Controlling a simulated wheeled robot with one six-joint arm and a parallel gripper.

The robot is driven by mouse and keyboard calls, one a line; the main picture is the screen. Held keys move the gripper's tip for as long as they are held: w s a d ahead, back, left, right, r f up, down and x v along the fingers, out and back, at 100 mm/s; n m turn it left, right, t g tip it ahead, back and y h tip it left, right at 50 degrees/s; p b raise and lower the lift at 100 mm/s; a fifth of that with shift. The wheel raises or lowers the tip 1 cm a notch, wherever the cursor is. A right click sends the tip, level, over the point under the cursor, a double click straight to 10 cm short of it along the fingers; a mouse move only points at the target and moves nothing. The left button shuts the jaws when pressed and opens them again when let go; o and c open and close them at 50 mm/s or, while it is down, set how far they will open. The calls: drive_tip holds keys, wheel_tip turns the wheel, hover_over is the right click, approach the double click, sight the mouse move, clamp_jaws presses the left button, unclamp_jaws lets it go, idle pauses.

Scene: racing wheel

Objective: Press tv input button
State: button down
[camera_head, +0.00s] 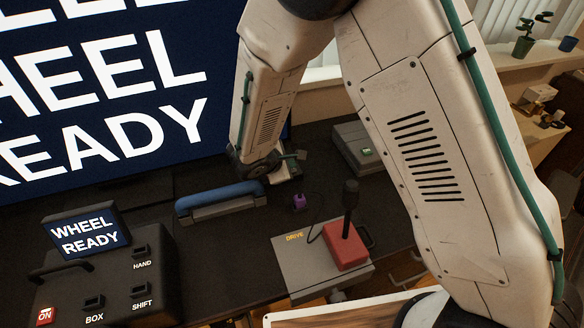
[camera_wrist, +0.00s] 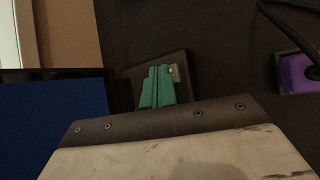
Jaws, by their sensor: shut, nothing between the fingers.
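The TV (camera_head: 110,75) is a large dark-blue screen at the left of the head view, reading "WHEEL READY" in white. A blue panel with a dark edge, which looks like its screen, fills the left of the wrist view (camera_wrist: 50,125). My gripper (camera_head: 298,156) is beside the TV's lower right edge. In the wrist view its green fingers (camera_wrist: 158,87) are shut together and empty, over a small dark box (camera_wrist: 135,75) with a pale part (camera_wrist: 176,74) partly behind the fingers. I cannot tell whether the fingers touch it, or whether it is the input button.
A purple plug (camera_head: 299,202) with a cable lies near a grey "DRIVE" box (camera_head: 295,265) with a red lever base (camera_head: 346,247). A blue-topped bar (camera_head: 220,196), a grey case (camera_head: 360,145) and a black control box (camera_head: 120,265) share the dark bench.

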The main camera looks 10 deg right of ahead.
drive_tip(key=shift+r, duration=0.75)
drive_tip(key=shift+r, duration=2.5)
